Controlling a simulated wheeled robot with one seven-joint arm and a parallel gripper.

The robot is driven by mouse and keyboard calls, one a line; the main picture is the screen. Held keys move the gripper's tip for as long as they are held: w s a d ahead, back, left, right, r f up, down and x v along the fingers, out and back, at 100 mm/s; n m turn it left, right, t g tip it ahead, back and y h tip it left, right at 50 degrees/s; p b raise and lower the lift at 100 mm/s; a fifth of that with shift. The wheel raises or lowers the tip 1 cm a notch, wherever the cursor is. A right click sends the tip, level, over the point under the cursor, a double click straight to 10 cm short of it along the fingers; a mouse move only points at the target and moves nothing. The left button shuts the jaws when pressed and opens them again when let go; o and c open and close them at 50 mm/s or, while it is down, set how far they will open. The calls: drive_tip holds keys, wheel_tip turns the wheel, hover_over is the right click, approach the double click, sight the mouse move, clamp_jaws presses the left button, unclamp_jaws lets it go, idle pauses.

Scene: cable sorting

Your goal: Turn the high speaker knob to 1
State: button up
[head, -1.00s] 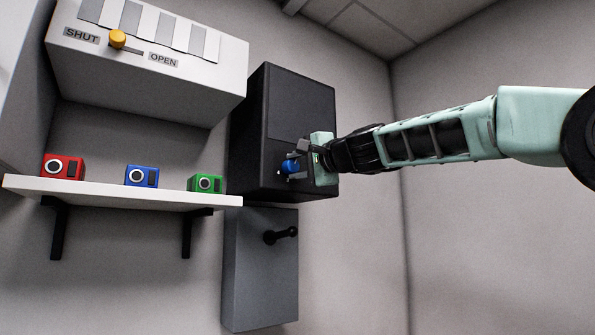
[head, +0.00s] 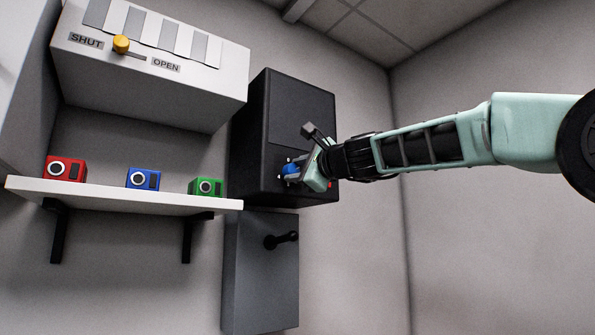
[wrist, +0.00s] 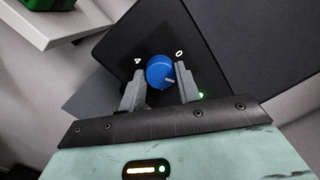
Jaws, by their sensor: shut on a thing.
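The blue speaker knob (head: 290,169) is on the front of the tall black speaker (head: 300,110), low on its face. In the wrist view the knob (wrist: 160,70) sits between the two grey fingers, one on each side. Its white pointer line faces lower right. White marks show around it: a 4 at upper left, a 0 at upper right. A small green mark shows at lower right, partly cut off by the gripper. My gripper (head: 293,174) is shut on the knob and tilted; in the head view it partly covers it.
A grey box (head: 262,275) with a black handle (head: 281,240) is below the speaker. A white shelf (head: 120,197) at left holds red, blue and green blocks. A white vent box (head: 150,85) with a yellow slider (head: 121,43) is above it. The right wall is clear.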

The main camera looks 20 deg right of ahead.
drive_tip(key=shift+f, duration=0.1)
idle(0.3)
drive_tip(key=o, duration=1)
drive_tip(key=shift+d, duration=0.1)
drive_tip(key=b+v, duration=0.8)
drive_tip(key=v, duration=0.9)
drive_tip(key=shift+s+b, duration=0.2)
drive_tip(key=shift+b, duration=0.15)
